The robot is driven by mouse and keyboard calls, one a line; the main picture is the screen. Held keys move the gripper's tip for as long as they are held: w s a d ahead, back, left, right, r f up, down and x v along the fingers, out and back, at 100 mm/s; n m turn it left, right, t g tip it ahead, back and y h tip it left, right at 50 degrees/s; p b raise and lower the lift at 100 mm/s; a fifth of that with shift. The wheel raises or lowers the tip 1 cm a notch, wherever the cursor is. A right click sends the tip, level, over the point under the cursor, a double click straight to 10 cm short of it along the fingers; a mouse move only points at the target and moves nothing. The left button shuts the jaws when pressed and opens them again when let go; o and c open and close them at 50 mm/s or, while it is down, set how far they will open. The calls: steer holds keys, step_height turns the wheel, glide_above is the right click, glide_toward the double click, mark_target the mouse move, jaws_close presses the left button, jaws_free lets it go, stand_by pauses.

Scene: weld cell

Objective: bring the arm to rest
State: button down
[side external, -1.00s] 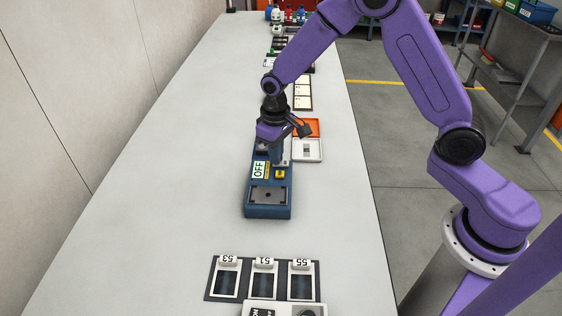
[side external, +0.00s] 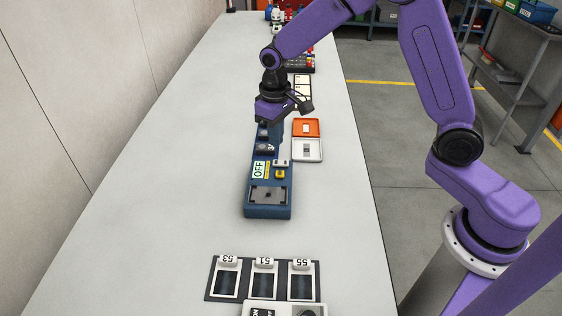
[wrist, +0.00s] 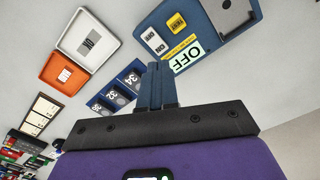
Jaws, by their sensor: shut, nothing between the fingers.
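In the wrist view the same OFF label (wrist: 187,58) is beyond the fingertips.
An orange and white tray pair (side external: 307,150) lies right of the device. A dark rack (side external: 263,280) with slots numbered 53, 51, 55 is at the near end. Several small items stand at the table's far end. The grey table (side external: 140,200) is clear on the left.

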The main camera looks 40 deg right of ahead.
steer(key=shift+r, duration=0.5)
steer(key=s+a+r+n, duration=0.1)
steer(key=s+r+n, duration=0.35)
steer(key=s, duration=0.95)
steer(key=s+d+r+n, duration=0.1)
steer(key=s+d+n, duration=0.1)
steer(key=s, duration=0.6)
steer(key=s+d+n, duration=0.3)
steer(key=s+d, duration=0.1)
steer(key=s, duration=0.5)
steer(key=shift+s+d+r, duration=0.15)
steer(key=shift+s+r, duration=0.05)
steer(key=shift+r, duration=0.2)
